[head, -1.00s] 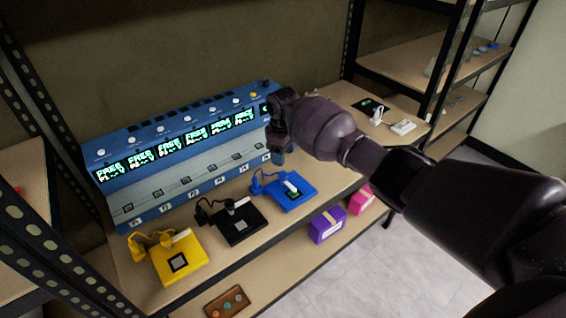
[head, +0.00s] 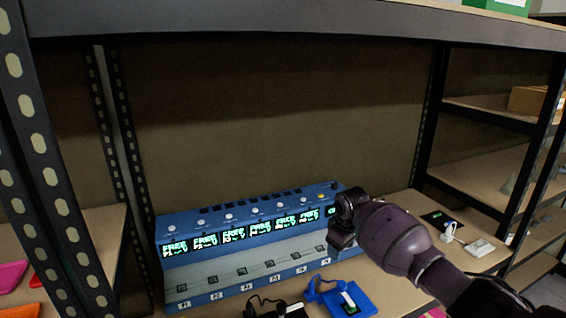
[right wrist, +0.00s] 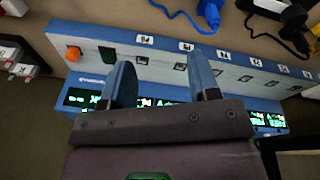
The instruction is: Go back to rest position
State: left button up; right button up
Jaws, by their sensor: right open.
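My right arm comes in from the right in the head view, with its dark gripper (head: 343,222) in front of the right end of the blue machine (head: 230,283). In the right wrist view the two blue-grey fingers of this gripper (right wrist: 162,72) stand apart with nothing between them. The blue machine (right wrist: 146,48) lies beyond them, with an orange knob (right wrist: 73,54) at its left end. Whether the fingers touch the machine cannot be told. My left gripper is not in view.
A blue device (head: 352,301) and a black device (head: 285,308) lie on the shelf before the machine. A white plug device (head: 480,247) is at right. A shelf beam (head: 290,18) crosses above, and a perforated post (head: 40,150) stands at left.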

jog(key=w+a+r+t+y, duration=0.2)
jog(key=a+r+t+y, duration=0.1)
jog(key=a+r+t, duration=0.5)
jog(key=s+d+f+m+h, duration=0.1)
jog(key=s+d+f, duration=0.4)
jog(key=s, duration=0.9)
jog(key=s+d+f+m+t+h, duration=0.1)
jog(key=s+d+f+m, duration=0.2)
jog(key=s+d+f, duration=0.3)
jog(key=s+d+f+m+h, duration=0.1)
jog(key=s+d+f+m, duration=0.2)
jog(key=s+f, duration=0.9)
jog(key=s+d, duration=0.2)
jog(key=s, duration=0.8)
jog(key=shift+d+f+t+h, duration=0.2)
jog(key=shift+t+h, duration=0.1)
